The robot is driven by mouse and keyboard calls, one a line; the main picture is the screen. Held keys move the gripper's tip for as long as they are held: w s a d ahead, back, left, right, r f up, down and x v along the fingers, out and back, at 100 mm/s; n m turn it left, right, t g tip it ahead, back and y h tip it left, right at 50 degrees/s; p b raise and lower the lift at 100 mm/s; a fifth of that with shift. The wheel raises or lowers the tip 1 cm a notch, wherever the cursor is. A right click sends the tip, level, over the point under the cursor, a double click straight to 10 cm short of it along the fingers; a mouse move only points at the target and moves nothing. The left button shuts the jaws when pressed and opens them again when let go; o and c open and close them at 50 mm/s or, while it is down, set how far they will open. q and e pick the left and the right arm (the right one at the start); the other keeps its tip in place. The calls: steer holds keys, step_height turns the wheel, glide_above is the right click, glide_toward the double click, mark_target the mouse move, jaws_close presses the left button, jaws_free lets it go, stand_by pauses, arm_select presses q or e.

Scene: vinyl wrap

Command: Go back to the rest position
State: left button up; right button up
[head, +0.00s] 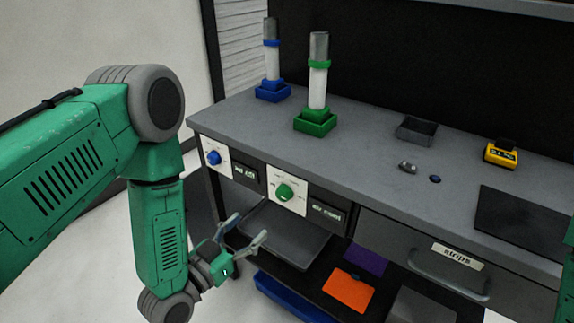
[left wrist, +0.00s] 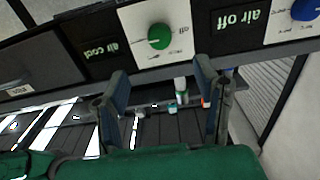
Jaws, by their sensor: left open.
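My left gripper (head: 243,238) is open and empty in front of the workbench, below the front panel with the knobs. In the left wrist view its two fingers (left wrist: 160,95) stand apart with nothing between them. The green knob (head: 285,192) and the blue knob (head: 214,158) sit on white plates on the bench front; the green knob (left wrist: 160,36) also shows ahead of the fingers in the left wrist view. My right gripper is not in view; only a sliver of green shows at the right edge of the head view.
The bench top (head: 370,150) carries a blue-based cylinder (head: 271,60), a green-based cylinder (head: 318,85), a dark tray (head: 416,129) and a yellow device (head: 501,153). A drawer labelled "strips" (head: 458,257) is in the front. Orange (head: 348,291) and purple (head: 366,259) sheets lie on the lower shelf.

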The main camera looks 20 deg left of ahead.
arm_select(q)
steer(key=s+a+f+n+g+y, duration=0.1)
steer(key=s+a+f+g+y, duration=0.15)
steer(key=s+f+g, duration=0.75)
steer(key=s+a+f+n+g+y, duration=0.1)
steer(key=s+a+f+g+y, duration=0.1)
steer(key=s, duration=0.5)
steer(key=s+a+f+n+g+y, duration=0.1)
steer(key=s+a+f+g, duration=0.1)
steer(key=s, duration=0.6)
steer(key=shift+s+a+f+n+g+y, duration=0.15)
steer(key=shift+a+f+n+g+y, duration=0.25)
steer(key=shift+g, duration=0.8)
